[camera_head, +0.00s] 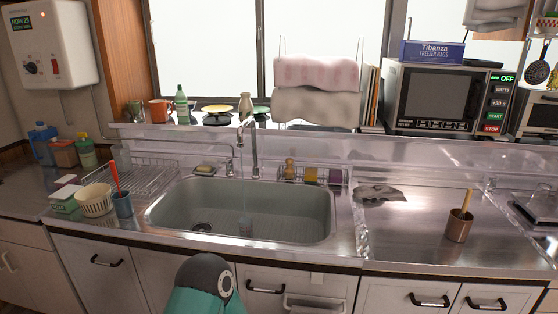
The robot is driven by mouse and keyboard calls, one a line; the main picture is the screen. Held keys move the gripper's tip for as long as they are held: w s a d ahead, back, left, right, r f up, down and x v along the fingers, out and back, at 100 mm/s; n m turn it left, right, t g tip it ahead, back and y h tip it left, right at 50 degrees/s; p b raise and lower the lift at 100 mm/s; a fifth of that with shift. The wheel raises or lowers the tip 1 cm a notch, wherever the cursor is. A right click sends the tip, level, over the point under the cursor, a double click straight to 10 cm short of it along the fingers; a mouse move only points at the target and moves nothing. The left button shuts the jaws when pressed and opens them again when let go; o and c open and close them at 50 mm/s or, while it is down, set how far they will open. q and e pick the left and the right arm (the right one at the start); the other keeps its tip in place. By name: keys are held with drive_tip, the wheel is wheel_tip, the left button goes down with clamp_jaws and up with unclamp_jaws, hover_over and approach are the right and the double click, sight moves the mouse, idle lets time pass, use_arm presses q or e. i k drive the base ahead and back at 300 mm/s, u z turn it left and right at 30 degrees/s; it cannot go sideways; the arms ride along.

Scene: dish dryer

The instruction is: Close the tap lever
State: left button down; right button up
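The tap (254,146) stands behind the sink, with a tall curved metal spout over the basin. A smaller metal fitting (229,161) stands just left of the spout; I cannot tell whether it is the tap lever or how it is set. The sink (300,222) is a grey-green basin in the counter. A faint bluish, translucent shape (245,226) is below the spout in the basin; I cannot tell if it is water or a glass. A teal and dark part of my arm shows at the bottom edge. Neither gripper is in view.
A wire rack (150,177), a cream basket (95,200) and a blue cup (123,205) stand left of the sink. A sponge holder (313,176) sits behind it. A cloth (380,193) and brown pot (459,226) are right, with clear counter between.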

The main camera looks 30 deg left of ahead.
sight(228, 159)
drive_tip(key=z, duration=0.65)
drive_tip(key=k, duration=0.8)
drive_tip(key=u, duration=1.35)
drive_tip(key=i, duration=1)
drive_tip(key=u, duration=0.05)
